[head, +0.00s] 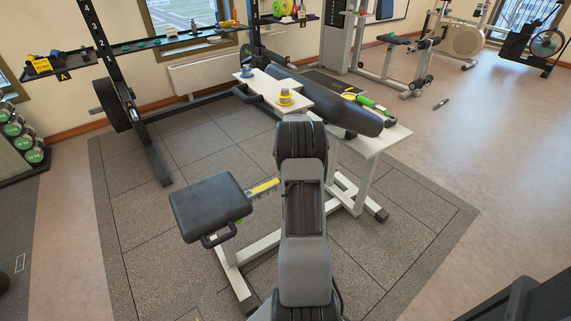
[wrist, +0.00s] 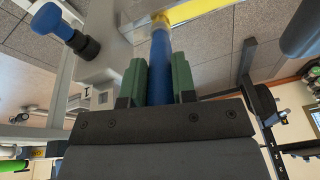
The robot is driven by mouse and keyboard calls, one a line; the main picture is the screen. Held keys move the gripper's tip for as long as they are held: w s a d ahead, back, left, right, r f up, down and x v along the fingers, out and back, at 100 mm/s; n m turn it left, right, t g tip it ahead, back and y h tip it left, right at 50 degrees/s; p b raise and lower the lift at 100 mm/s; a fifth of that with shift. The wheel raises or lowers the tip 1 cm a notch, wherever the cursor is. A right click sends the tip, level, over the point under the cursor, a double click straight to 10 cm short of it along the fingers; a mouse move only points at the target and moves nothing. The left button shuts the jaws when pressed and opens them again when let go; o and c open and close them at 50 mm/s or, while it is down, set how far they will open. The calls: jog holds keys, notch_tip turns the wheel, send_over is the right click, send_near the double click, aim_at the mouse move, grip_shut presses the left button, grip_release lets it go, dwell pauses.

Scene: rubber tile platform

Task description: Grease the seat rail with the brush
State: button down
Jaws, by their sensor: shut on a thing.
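My gripper (wrist: 159,72) is shut on a blue handle (wrist: 161,48), its green pads pressed on both sides in the wrist view. I take the handle for the brush; its far end meets a yellow part at the top edge, and I cannot make out bristles there. In the head view my arm hides the gripper and handle. A yellow strip with a dark toothed edge (head: 264,187) shows between my arm and the black padded seat (head: 210,206). I cannot tell whether it is the seat rail or part of the brush. A white frame (head: 262,245) runs below the seat.
A white shelf (head: 373,141) beside the black bench pad (head: 335,105) carries small items, including a green bottle (head: 366,101). A blue knob (wrist: 52,20) sits left of my fingers. Rubber tiles (head: 165,125) are clear at left.

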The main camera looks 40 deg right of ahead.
jog(key=shift+a, duration=0.1)
dwell(0.3)
jog(key=shift+w+a, duration=0.2)
jog(key=shift+a, duration=0.8)
jog(key=shift+w+a, duration=0.2)
jog(key=shift+a, duration=0.65)
jog(key=shift+w+a, duration=0.15)
jog(key=shift+a, duration=0.85)
jog(key=shift+w+a, duration=0.2)
jog(key=shift+a, duration=0.75)
